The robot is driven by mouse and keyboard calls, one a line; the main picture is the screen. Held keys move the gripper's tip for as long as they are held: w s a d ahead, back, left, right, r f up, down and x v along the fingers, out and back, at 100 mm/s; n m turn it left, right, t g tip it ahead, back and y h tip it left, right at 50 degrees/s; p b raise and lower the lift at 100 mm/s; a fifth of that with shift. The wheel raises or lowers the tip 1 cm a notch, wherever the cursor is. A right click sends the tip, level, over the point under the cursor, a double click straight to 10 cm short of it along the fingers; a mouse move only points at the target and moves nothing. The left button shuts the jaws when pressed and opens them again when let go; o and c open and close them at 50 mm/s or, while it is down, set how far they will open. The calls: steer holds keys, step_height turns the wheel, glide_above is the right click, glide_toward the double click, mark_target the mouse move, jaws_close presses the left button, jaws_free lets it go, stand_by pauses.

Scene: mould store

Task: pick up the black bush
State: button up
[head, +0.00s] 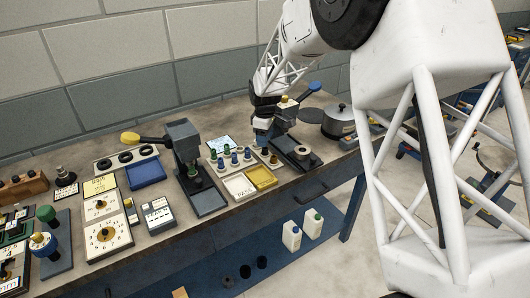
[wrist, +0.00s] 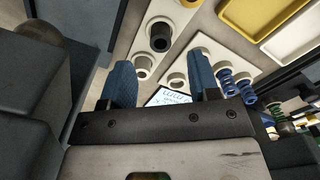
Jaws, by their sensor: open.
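The black bush (wrist: 160,40) is a short dark cylinder with a hole in its top. In the wrist view it stands in a pale cup on a beige strip (wrist: 172,22), top centre. Another cup (wrist: 144,66) on the strip, nearer my gripper, looks empty. My gripper (wrist: 161,66) is open, its two blue fingers apart, with nothing visible between them. The bush shows beyond the fingertips, roughly in line with the gap. In the head view my gripper (head: 263,132) hangs over the bench by the strip, and I cannot make out the bush there.
A plate with blue springs (wrist: 227,78) stands right beside the strip. A yellow tray (head: 262,177) and a white tray (head: 238,187) lie in front. A dark press (head: 185,150) stands left; a dark lever tool (head: 296,150) and a pot (head: 338,122) stand right.

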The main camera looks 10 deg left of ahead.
mark_target(265, 151)
stand_by(0.3)
steer(key=shift+f, duration=2.55)
steer(key=shift+c, duration=0.2)
steer(key=c, duration=1)
